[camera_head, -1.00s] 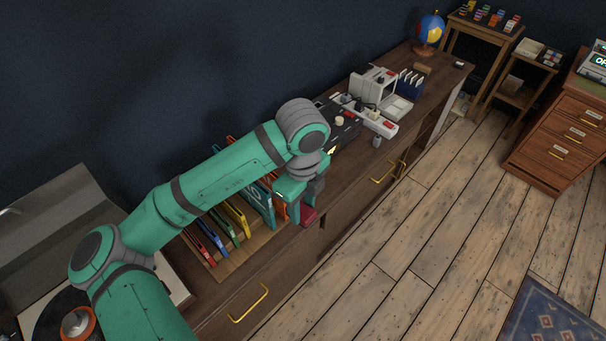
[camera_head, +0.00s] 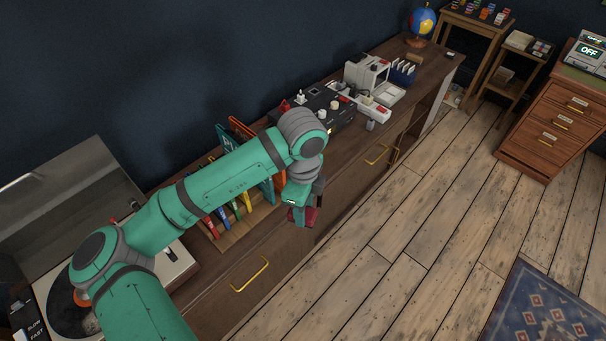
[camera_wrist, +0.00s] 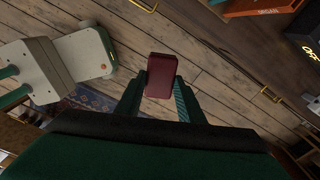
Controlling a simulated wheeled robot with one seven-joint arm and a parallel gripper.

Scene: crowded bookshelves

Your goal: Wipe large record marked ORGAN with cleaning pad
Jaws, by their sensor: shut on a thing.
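My gripper (camera_head: 302,214) is shut on a dark red pad (camera_wrist: 160,74), which looks like the cleaning pad. The pad also shows in the head view, just in front of the cabinet's front edge and over the floor. Coloured record sleeves stand in a wooden rack (camera_head: 232,237) on the cabinet, partly hidden by my arm. A large orange sleeve (camera_head: 241,128) stands at the rack's far end. In the wrist view an orange item (camera_wrist: 262,9) at the top right bears small lettering that I cannot read surely. The ORGAN marking is not clearly legible.
A turntable (camera_head: 178,266) with its lid raised and a black disc on it stands at the left end of the cabinet. A black device with knobs (camera_head: 312,103) and a white machine (camera_head: 367,76) stand farther right. The wooden floor (camera_head: 400,250) in front is clear.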

